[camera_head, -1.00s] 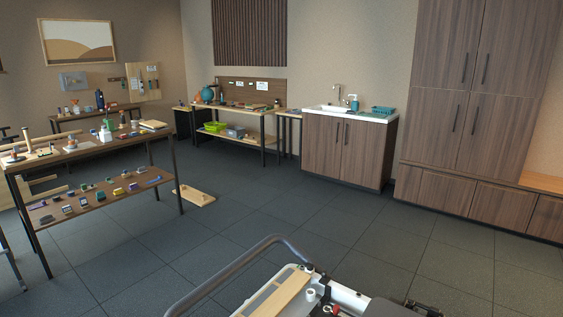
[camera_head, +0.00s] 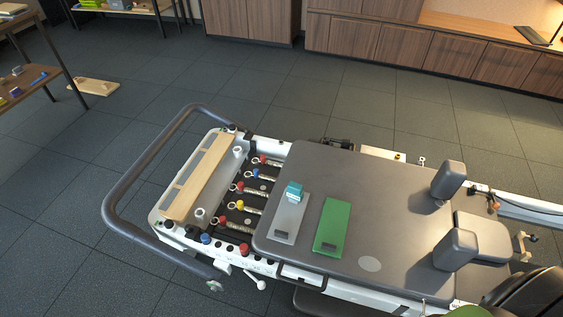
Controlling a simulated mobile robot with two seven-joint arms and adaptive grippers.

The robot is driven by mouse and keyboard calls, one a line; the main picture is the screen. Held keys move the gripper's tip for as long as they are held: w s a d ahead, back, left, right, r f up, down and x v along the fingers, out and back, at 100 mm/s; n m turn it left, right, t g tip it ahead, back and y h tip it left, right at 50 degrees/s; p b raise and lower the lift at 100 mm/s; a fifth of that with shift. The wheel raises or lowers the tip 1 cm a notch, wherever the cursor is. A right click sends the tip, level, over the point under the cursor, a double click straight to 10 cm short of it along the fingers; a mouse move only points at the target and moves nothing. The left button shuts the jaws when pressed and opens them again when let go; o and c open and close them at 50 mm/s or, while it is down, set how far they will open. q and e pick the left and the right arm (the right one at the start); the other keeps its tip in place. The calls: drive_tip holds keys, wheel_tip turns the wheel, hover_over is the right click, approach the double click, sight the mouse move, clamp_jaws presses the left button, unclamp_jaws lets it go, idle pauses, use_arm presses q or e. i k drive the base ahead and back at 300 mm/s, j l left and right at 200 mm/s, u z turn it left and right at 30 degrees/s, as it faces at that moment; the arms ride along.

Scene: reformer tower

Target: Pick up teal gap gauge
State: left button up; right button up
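A small teal block (camera_head: 294,191), which looks like the teal gap gauge, sits on the far end of a pale grey plate (camera_head: 284,226). The plate lies on the dark padded carriage (camera_head: 330,170) of the reformer, beside a flat green plate (camera_head: 332,227). Neither of my grippers shows in the head view.
The reformer's curved grey bar (camera_head: 112,199) and the springs with coloured ends (camera_head: 240,188) lie left of the carriage. Two dark shoulder pads (camera_head: 448,179) stand up at its right. A shelf (camera_head: 37,50) stands far left. The tiled floor (camera_head: 400,125) behind is mostly clear.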

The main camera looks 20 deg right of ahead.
sight(294, 192)
drive_tip(key=k+j+z, duration=0.15)
drive_tip(key=z, duration=0.6)
